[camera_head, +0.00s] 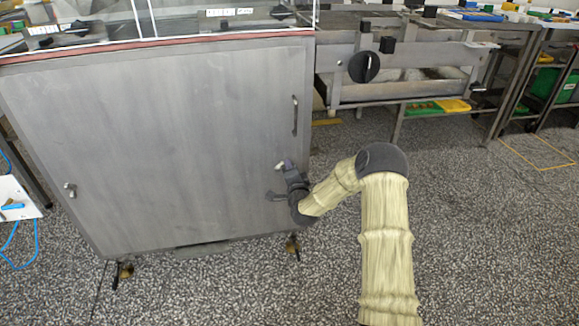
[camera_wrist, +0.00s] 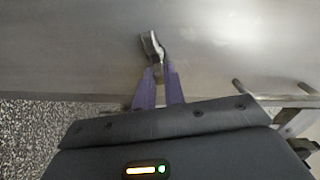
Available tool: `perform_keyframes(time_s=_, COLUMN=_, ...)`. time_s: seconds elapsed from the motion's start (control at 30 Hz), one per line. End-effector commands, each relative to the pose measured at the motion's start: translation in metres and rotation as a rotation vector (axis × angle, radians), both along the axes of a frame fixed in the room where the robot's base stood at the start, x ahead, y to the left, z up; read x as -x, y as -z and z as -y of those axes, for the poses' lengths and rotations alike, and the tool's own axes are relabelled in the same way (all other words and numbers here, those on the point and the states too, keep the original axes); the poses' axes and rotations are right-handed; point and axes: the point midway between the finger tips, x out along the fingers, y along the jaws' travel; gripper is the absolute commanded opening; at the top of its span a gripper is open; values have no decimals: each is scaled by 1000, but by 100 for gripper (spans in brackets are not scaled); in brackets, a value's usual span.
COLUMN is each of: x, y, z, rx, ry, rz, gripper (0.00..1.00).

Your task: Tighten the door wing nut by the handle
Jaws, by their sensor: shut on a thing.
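The door wing nut (camera_wrist: 152,44) is a small silver metal piece against the grey door. In the wrist view it stands at the tips of my gripper (camera_wrist: 158,76), whose two purple fingers are close together on it. In the head view my gripper (camera_head: 287,176) is at the right edge of the grey metal door (camera_head: 150,130), below the dark vertical handle (camera_head: 295,115). The wing nut (camera_head: 280,165) shows there as a small light piece at the gripper's end. Its shaft is partly hidden by the fingers.
A second small silver fitting (camera_head: 70,190) is on the door's left side. A conveyor frame with a black knob (camera_head: 364,67) stands behind at right. The cabinet stands on feet (camera_head: 293,246). Speckled floor (camera_head: 480,230) is open to the right.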

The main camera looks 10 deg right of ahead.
Motion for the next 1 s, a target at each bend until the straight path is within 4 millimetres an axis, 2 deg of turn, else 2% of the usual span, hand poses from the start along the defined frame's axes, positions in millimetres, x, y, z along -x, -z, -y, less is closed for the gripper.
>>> perform_keyframes(time_s=0.2, x=0, y=4, z=2, rx=-162, ry=3, rz=-3, gripper=0)
perform_keyframes(time_s=0.4, x=0, y=6, z=2, rx=-249, ry=3, rz=-3, gripper=0)
perform_keyframes(time_s=0.97, x=0, y=7, z=2, rx=-285, ry=3, rz=-3, gripper=0)
perform_keyframes(time_s=1.0, x=0, y=7, z=2, rx=-285, ry=2, rz=-4, gripper=19)
